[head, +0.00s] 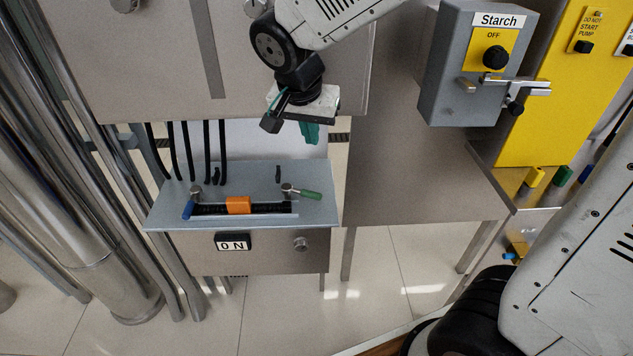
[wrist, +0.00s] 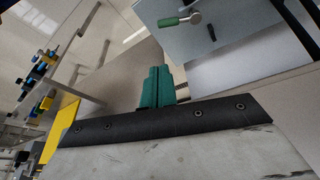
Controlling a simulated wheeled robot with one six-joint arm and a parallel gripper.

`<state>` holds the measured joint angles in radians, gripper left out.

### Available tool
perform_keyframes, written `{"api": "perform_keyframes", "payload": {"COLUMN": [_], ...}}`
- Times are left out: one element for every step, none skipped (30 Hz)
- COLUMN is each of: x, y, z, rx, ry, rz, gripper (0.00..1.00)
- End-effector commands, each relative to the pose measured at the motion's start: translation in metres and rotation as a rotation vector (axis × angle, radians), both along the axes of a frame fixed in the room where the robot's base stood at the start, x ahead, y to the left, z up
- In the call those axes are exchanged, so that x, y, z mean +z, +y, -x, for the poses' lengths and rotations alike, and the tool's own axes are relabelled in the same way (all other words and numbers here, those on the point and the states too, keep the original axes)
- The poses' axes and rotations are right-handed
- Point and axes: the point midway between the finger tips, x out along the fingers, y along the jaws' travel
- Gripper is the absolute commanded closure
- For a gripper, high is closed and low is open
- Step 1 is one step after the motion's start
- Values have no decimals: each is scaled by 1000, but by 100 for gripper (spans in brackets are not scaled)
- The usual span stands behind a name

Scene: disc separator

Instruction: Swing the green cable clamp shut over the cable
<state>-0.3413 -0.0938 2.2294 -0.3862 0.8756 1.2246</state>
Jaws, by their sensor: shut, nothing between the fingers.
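The green cable clamp (head: 309,194) is a small green handle on a round metal pivot at the right end of the grey-blue shelf. Its handle points right, away from the black terminal strip. It also shows at the top of the wrist view (wrist: 172,21). A short black cable end (head: 278,174) stands just behind the pivot, and in the wrist view it is beside the pivot (wrist: 211,33). The clamp is not over it. My gripper (head: 310,132), with teal fingers, is shut and empty, above and behind the shelf, apart from the clamp. Its fingers fill the middle of the wrist view (wrist: 157,87).
An orange block (head: 238,205) sits on the strip, with a blue-handled clamp (head: 187,210) at its left end. Several black cables (head: 190,150) hang behind the shelf (head: 160,212). A grey Starch switch box (head: 455,70) stands right. The space above the green clamp looks clear.

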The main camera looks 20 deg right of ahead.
Motion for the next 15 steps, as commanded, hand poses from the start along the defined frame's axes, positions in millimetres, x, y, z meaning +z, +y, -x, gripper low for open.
{"api": "perform_keyframes", "payload": {"x": [-5, -7, -9, -10, -12, -16, -19, -22, -28, -33, -39, -46, -52, -59, -67], "y": [7, 9, 12, 13, 13, 12, 12, 10, 8, 7, 5, 3, 1, -1, -3], "z": [-7, -10, -14, -15, -17, -18, -19, -20, -21, -22, -24, -26, -28, -29, -31], "rx": [-14, -23, -31, -36, -40, -45, -46, -46, -47, -48, -47, -48, -49, -49, -49], "ry": [-8, -14, -20, -24, -26, -27, -27, -26, -26, -24, -23, -23, -24, -23, -23], "rz": [-1, -2, -4, -5, -6, -7, -7, -6, -6, -5, -6, -5, -6, -5, -5], "gripper": [100, 100, 100, 100, 100, 100, 100, 100, 100, 100, 100, 100, 100, 100, 100]}}
